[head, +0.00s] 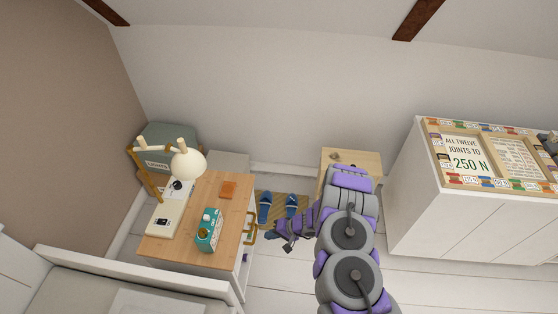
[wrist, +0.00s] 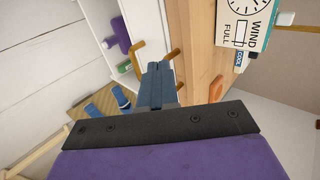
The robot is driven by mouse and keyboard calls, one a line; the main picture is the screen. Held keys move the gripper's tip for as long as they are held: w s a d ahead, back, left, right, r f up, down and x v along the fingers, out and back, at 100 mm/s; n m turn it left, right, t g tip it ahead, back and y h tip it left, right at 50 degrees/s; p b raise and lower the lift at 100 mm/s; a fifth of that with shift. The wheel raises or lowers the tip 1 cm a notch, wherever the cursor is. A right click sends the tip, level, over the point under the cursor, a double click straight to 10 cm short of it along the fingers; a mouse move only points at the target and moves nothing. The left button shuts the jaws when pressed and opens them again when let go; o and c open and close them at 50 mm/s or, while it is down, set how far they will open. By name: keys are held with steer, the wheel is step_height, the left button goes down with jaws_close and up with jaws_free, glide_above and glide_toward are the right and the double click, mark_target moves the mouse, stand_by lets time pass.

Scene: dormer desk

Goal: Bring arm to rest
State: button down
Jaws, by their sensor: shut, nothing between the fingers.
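My arm, grey with purple covers, extends up from the bottom of the head view and bends left at its far end. My gripper (head: 272,236) is at that end, beside the right side of the wooden-topped desk (head: 220,186) and in front of the blue slippers (head: 265,207). In the wrist view the fingers of my gripper (wrist: 158,68) are together, with nothing between them. The distance between the fingertips and the desk is hard to tell.
A wooden stool (head: 355,158) stands behind my arm. A white cabinet (head: 440,222) bears a framed board at right. Pale floor (head: 425,283) is open below it.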

steer(key=a+r+n+g+y, duration=0.1)
steer(key=a+r, duration=0.2)
steer(key=r, duration=0.6)
steer(key=a+r+n+g+y, duration=0.1)
steer(key=a+r, duration=0.1)
steer(key=r, duration=0.8)
steer(key=s+d+r+n+g+h, duration=0.1)
steer(key=s+r, duration=0.3)
steer(key=r, duration=0.3)
steer(key=s+d+r+n+g, duration=0.1)
steer(key=s+r, duration=0.2)
steer(key=r, duration=0.4)
steer(key=s+d+r+h, duration=0.4)
steer(key=s+d+r, duration=0.3)
steer(key=s+r, duration=0.35)
steer(key=s+d+r+m+h, duration=0.1)
steer(key=s+d+r+h, duration=0.1)
steer(key=s+d, duration=0.6)
steer(key=s+d+r+m+t+h, duration=0.1)
steer(key=s+d+h, duration=0.3)
steer(key=s+d, duration=0.4)
steer(key=shift+d+r+m, duration=0.2)
steer(key=shift+r+m, duration=0.3)
steer(key=shift+r, duration=0.15)
